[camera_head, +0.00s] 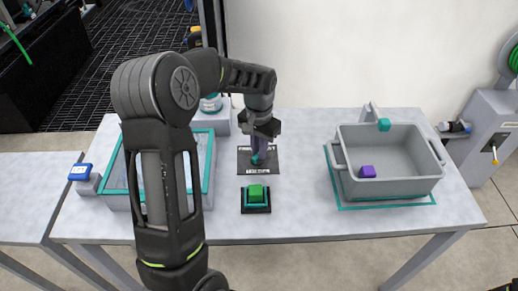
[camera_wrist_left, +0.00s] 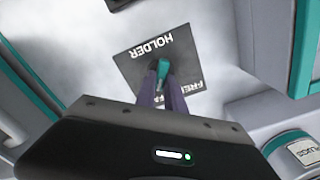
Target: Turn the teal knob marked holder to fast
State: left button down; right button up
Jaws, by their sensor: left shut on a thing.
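The teal knob (camera_head: 256,159) sits on a dark label plate (camera_head: 244,165) on the table, left of its middle. In the left wrist view the teal knob (camera_wrist_left: 163,69) shows between my purple fingertips, and the label plate (camera_wrist_left: 135,62) reads HOLDER, with FREE and part of another word beside the knob. My left gripper (camera_head: 259,152) reaches down from above and is shut on the knob. The fingers hide part of the knob and plate, and I cannot tell which mark the knob points to. My right gripper is not in view.
A green button on a black base (camera_head: 257,207) stands just in front of the plate. A teal-rimmed tray (camera_head: 117,190) lies left, partly behind my arm. A grey tote (camera_head: 402,188) holding a purple block (camera_head: 367,171) stands right. The table between button and tote is clear.

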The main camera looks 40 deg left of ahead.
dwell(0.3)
pick_arm(q)
jog(key=c, duration=1.4)
grip_release()
jog(key=shift+c, duration=0.2)
jog(key=shift+r, duration=0.15)
notch_tip(320, 180, up, 8)
jog(key=shift+f, duration=0.2)
